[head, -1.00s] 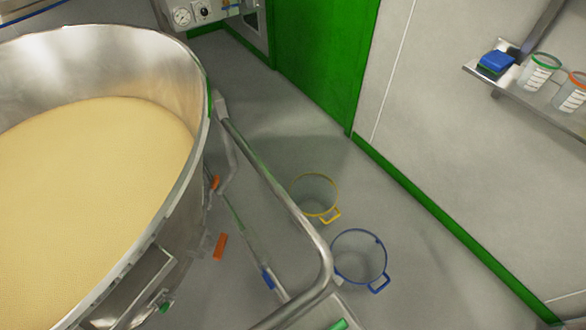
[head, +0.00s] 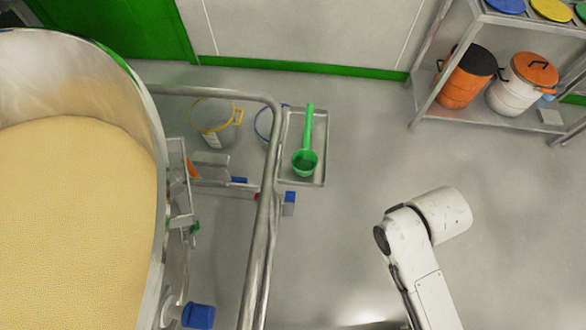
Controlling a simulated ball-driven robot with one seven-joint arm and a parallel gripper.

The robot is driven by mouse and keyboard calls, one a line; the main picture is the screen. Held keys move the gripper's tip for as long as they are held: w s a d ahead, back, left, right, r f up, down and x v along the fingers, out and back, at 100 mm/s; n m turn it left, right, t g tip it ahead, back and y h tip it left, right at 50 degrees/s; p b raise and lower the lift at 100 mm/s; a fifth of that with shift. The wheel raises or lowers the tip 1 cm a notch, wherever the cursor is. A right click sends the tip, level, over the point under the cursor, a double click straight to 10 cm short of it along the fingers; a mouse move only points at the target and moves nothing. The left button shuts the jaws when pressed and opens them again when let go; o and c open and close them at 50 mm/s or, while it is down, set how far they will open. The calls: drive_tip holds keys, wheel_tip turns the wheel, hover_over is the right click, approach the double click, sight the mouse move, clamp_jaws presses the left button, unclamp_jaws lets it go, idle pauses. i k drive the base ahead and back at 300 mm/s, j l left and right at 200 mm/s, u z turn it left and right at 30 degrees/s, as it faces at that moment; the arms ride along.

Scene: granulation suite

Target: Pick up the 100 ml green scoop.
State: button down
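A green scoop (head: 305,157) with a round bowl and a long handle lies in a shallow grey metal tray (head: 322,176) just right of a steel rail. Its bowl is toward me and its handle points toward the wall. I cannot read any volume mark on it. Part of my white arm shows at the lower right, well apart from the scoop. My gripper is outside the picture.
A large steel vessel (head: 125,75) of yellowish granules fills the left. A bent steel rail (head: 263,215) stands between it and the tray. A yellow-rimmed container (head: 213,130) and a partly hidden blue-rimmed one (head: 264,128) are beyond. A shelf rack (head: 432,95) is upper right. Middle floor is clear.

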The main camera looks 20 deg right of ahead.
sight(305, 160)
drive_tip(key=i+u, duration=0.75)
drive_tip(key=i+l+u, duration=0.15)
drive_tip(key=u, duration=0.2)
drive_tip(key=i+l, duration=0.05)
drive_tip(key=i, duration=0.05)
